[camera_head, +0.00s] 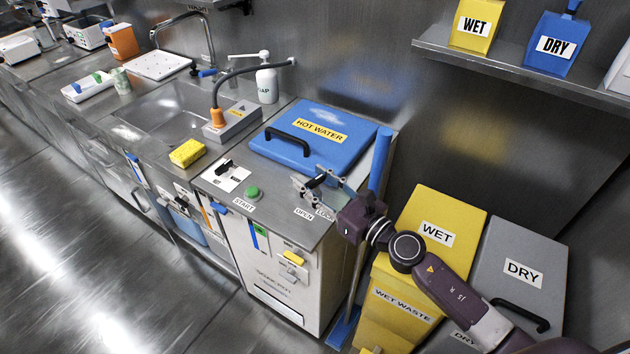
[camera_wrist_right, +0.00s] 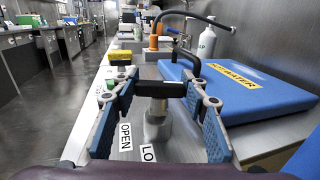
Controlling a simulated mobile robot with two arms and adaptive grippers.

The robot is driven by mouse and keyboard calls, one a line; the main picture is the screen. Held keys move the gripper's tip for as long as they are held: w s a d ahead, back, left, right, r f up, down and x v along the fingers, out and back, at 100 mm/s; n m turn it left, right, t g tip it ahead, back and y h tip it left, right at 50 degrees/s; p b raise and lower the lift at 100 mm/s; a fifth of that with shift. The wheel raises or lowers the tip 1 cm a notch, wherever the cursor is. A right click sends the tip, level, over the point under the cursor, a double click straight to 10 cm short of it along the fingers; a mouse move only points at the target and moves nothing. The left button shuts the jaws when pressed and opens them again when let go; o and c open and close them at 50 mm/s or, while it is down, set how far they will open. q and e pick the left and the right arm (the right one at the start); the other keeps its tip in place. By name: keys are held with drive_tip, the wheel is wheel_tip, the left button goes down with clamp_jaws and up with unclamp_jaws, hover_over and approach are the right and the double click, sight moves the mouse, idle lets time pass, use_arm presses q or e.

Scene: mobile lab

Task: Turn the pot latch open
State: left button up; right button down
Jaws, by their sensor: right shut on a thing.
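The pot latch is a black bar on a short metal post, on the steel top in front of the blue lid marked HOT WATER (camera_head: 300,148). In the right wrist view the latch bar (camera_wrist_right: 160,89) lies crosswise between the blue-padded fingers. My right gripper (camera_head: 319,182) is at the latch and shut on it, reaching in from the right. In the right wrist view my right gripper (camera_wrist_right: 160,85) spans the bar. OPEN (camera_head: 304,214) and LOCK (camera_head: 324,213) labels lie below the latch; the wrist view cuts off the LOCK label. My left gripper is not in view.
A green START button (camera_head: 252,192) and a black switch (camera_head: 227,171) are left of the latch. A blue post (camera_head: 380,160) stands close to my right wrist. Yellow WET (camera_head: 437,233) and grey DRY (camera_head: 522,270) bins stand under my right arm. A sink (camera_head: 165,112) is further left.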

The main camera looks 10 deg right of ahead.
sight(315, 180)
drive_tip(key=c, duration=1.1)
unclamp_jaws()
drive_tip(key=shift+c, duration=0.2)
drive_tip(key=shift+w+a+r, duration=0.1)
drive_tip(key=shift+a+r, duration=0.1)
drive_tip(key=shift+r, duration=0.65)
drive_tip(key=shift+d+r, duration=0.15)
drive_tip(key=shift+r, duration=1.95)
drive_tip(key=shift+d+r, duration=0.1)
drive_tip(key=shift+r, duration=1.95)
drive_tip(key=shift+c, duration=0.5)
